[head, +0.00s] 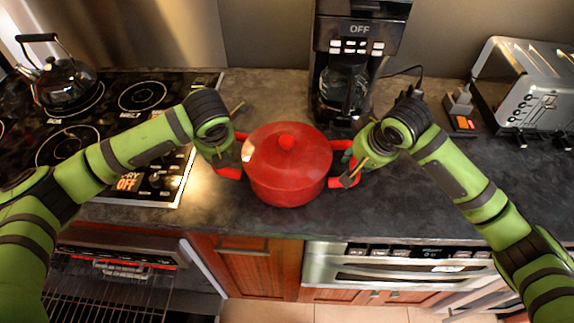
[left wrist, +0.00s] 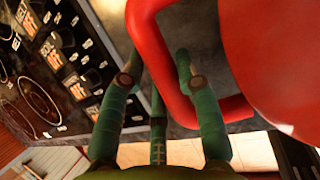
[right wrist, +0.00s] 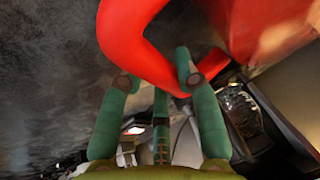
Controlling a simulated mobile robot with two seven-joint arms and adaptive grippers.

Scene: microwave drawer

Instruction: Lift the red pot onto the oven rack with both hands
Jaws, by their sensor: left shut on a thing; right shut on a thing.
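The red pot (head: 287,170) with its red lid and knob stands at the front of the dark counter, between my two hands. My left gripper (head: 226,160) is at its left handle. In the left wrist view my left gripper (left wrist: 158,75) has its fingers on both sides of the red handle (left wrist: 160,60). My right gripper (head: 350,165) is at the right handle (head: 343,182). In the right wrist view my right gripper (right wrist: 158,80) is closed around that handle (right wrist: 125,35). The oven rack (head: 105,300) shows at lower left, inside the open oven below the cooktop.
The cooktop (head: 135,125) with a black kettle (head: 65,82) lies at left. A coffee maker (head: 350,70) stands behind the pot. A toaster (head: 525,95) is at right. A steel microwave drawer (head: 400,268) and wooden cabinets (head: 245,262) are below the counter's front edge.

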